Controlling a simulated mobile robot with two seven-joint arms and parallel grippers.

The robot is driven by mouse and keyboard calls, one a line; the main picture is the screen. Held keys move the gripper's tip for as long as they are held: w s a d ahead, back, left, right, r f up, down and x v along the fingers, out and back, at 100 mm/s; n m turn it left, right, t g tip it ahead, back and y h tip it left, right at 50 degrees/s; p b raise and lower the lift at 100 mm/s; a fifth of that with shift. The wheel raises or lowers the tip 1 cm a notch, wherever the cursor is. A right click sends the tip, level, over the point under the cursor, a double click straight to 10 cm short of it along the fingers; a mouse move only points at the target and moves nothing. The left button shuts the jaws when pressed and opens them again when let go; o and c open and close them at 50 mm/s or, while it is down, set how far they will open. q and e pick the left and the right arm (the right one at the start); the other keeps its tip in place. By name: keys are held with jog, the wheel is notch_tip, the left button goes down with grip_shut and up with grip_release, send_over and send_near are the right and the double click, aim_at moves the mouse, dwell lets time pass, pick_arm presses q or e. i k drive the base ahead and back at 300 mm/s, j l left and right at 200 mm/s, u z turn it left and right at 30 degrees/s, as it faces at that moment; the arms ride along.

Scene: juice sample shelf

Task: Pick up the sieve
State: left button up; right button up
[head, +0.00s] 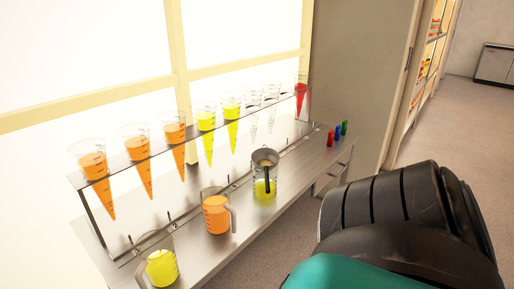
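A dark grey, round-rimmed thing that looks like the sieve (265,156) sits at the mouth of a clear jug (264,190) with yellow juice in the head view. A dark strip, perhaps its handle or the jug's, runs down the front. I cannot tell exactly how it rests there. My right arm fills the lower right corner, close to the camera and apart from the jug. Neither gripper shows.
A metal table (190,260) runs along the window. Jugs of orange juice (216,216) and yellow juice (161,268) stand nearer. A rack (160,149) behind holds several cones, some filled. Small red, blue and green items (338,132) stand at the far end. Floor right is clear.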

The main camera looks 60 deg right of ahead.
aim_at(265, 160)
jog(key=z, duration=2.05)
